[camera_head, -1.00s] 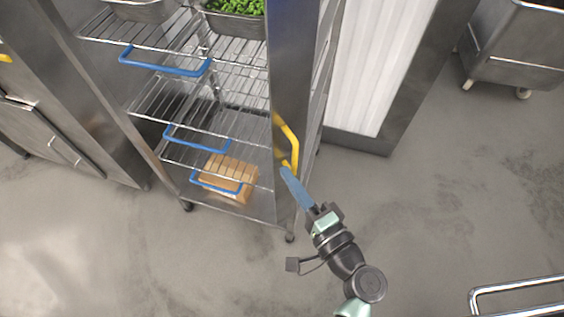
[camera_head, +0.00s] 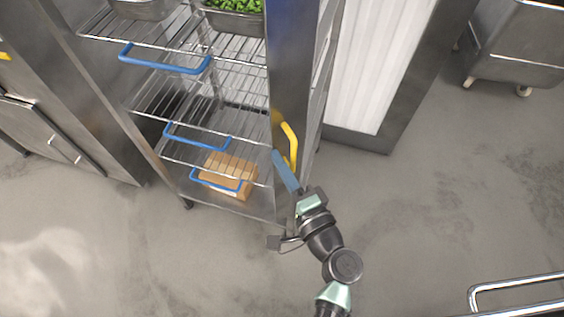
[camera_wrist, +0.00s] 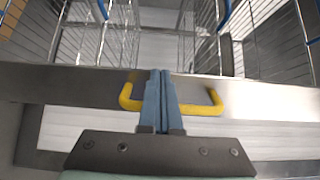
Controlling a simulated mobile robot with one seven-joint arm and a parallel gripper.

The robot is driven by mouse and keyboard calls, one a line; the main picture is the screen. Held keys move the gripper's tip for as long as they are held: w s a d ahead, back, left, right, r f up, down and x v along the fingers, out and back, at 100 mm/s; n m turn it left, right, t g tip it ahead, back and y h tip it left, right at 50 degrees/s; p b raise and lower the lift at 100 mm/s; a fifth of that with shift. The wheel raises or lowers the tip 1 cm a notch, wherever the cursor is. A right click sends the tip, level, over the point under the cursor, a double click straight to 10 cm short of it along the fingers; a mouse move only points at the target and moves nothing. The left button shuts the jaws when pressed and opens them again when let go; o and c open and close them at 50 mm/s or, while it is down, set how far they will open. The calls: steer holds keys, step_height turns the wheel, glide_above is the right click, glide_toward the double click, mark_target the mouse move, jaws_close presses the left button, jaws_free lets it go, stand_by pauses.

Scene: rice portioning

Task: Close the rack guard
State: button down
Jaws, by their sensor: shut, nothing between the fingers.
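The rack guard (camera_head: 289,75) is a narrow upright steel panel along the right side of the rack's open front. It carries a yellow handle (camera_head: 292,143), which also crosses the wrist view (camera_wrist: 204,110). The shelf fronts left of the panel are uncovered. My gripper (camera_head: 277,154) is shut and empty, its blue fingers at the handle. In the wrist view the shut fingers (camera_wrist: 160,75) overlap the handle's middle and point toward the panel. Whether they touch the handle or sit inside its loop I cannot tell.
The wire rack (camera_head: 190,95) has shelves with blue handles (camera_head: 165,63), a tan box (camera_head: 228,175) low down and a green-filled pan (camera_head: 232,22) on top. A steel cabinet (camera_head: 70,110) stands left, a wheeled bin (camera_head: 520,55) at upper right. Floor in front is clear.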

steer(key=w+a+m+t+h+b, duration=0.1)
steer(key=w+a+m+h+b, duration=0.1)
steer(key=w+a+b, duration=0.1)
steer(key=shift+w+h+b, duration=0.4)
steer(key=shift+w+b, duration=0.3)
steer(key=shift+w, duration=0.65)
steer(key=shift+w, duration=0.1)
stand_by(1.3)
